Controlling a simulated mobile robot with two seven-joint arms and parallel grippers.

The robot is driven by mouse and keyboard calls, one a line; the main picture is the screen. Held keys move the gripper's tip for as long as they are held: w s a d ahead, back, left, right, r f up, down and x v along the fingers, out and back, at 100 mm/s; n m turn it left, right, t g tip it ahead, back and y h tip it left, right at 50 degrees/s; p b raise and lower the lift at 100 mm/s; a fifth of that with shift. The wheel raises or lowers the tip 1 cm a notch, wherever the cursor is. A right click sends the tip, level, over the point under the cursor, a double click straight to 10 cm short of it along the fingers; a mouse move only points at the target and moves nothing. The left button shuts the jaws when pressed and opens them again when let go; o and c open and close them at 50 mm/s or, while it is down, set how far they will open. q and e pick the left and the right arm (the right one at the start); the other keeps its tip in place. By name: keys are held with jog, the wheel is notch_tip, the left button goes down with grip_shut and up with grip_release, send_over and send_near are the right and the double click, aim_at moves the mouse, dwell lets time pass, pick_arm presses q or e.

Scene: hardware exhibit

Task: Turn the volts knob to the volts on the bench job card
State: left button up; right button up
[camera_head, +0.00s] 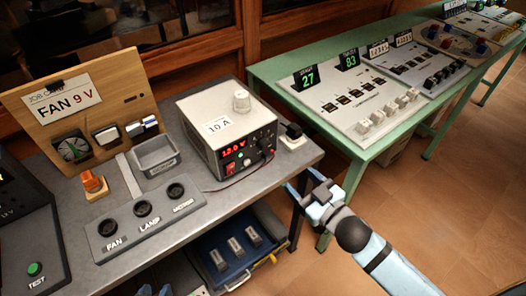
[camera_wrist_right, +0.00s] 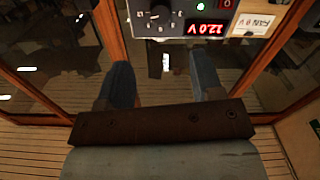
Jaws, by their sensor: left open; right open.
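The bench power supply (camera_head: 198,140) is a light box with a dark front panel. Its red display (camera_head: 232,148) reads 12.0 V; the display also shows, upside down, in the right wrist view (camera_wrist_right: 205,28). A dark round knob with tick marks (camera_wrist_right: 160,14) sits beside it there, partly cut off. The job card (camera_head: 62,103) reads FAN 9 V. My right gripper (camera_head: 309,187) is open and empty, off the bench's right edge, apart from the panel; its fingers show in the wrist view (camera_wrist_right: 165,82). My left gripper (camera_head: 155,291) barely shows at the bottom edge, open.
The socket strip (camera_head: 145,217) is in front. A green table (camera_head: 268,72) stands at right; floor between is open.

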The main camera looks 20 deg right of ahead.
aim_at(267, 148)
jog(key=x, duration=1.3)
jog(key=shift+s, duration=0.1)
jog(key=c, duration=0.9)
